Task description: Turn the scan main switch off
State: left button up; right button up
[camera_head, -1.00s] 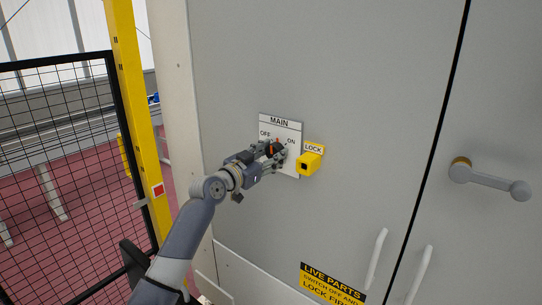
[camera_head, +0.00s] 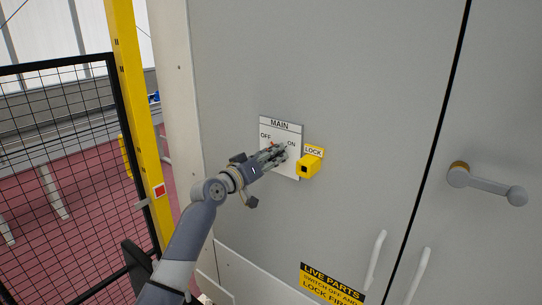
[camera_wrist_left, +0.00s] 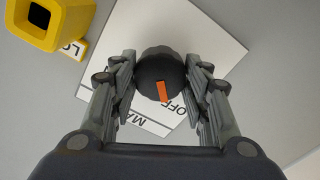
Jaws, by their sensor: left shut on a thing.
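The main switch is a round black knob (camera_wrist_left: 158,68) with an orange pointer mark. It sits on a white plate (camera_head: 293,170) lettered MAIN, OFF and ON on the grey cabinet door. My left gripper (camera_head: 278,152) is at the plate, shut on the knob, with one finger on each side of it in the left wrist view (camera_wrist_left: 160,75). There the orange mark points down the picture, beside the OFF lettering. In the head view the fingers hide most of the knob. My right gripper is not in view.
A yellow lock block (camera_head: 310,166) sticks out just right of the plate. A grey door handle (camera_head: 487,184) is further right. A yellow post (camera_head: 137,110) and black mesh fence (camera_head: 60,150) stand left of the cabinet. A LIVE PARTS label (camera_head: 332,285) is below.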

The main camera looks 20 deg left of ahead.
pick_arm(q)
jog(key=shift+f, duration=0.1)
dwell(0.4)
jog(key=o, duration=1.1)
jog(key=v, duration=1.2)
